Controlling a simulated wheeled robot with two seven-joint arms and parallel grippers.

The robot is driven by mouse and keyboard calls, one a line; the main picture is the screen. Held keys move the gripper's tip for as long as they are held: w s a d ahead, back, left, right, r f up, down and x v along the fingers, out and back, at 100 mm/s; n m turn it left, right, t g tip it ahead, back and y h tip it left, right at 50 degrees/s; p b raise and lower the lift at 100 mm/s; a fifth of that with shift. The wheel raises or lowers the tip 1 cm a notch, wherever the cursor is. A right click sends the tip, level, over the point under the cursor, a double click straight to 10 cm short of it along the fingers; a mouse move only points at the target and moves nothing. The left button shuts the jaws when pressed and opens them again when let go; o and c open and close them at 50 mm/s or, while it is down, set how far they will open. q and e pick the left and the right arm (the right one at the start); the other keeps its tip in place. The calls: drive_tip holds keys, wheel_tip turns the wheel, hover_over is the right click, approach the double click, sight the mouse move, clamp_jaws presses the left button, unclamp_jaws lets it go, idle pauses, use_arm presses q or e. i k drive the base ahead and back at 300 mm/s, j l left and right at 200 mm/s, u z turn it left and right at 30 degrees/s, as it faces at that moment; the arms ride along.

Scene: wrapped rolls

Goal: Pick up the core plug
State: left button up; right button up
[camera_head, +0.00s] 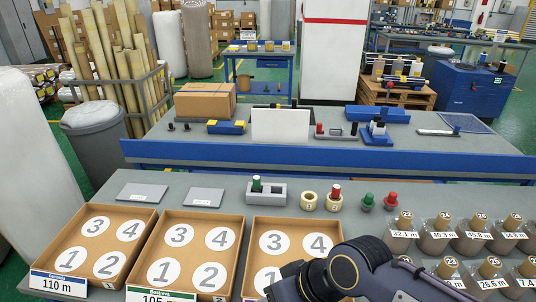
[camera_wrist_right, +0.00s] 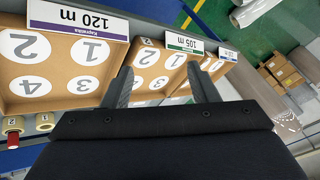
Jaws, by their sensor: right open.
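Likely core plugs are a green plug (camera_head: 368,201) and a red plug (camera_head: 390,200), standing side by side on the near table. A green-topped piece (camera_head: 257,184) stands at a grey holder (camera_head: 273,194), and a red-topped piece (camera_head: 336,189) stands on a tan ring numbered 2. I cannot tell which one is meant. My right gripper (camera_wrist_right: 160,68) is open and empty above the trays in the wrist view, away from the plugs. In the head view only my right arm shows, at the bottom. My left gripper is not in view.
Three numbered brown trays, left (camera_head: 61,264), middle (camera_head: 164,267) and right (camera_head: 254,232), fill the left and middle of the table. Tan rings (camera_head: 309,204) lie by the holder. A bench (camera_head: 460,150) stands behind.

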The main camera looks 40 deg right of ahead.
sight(367, 202)
drive_tip(key=z, duration=2.1)
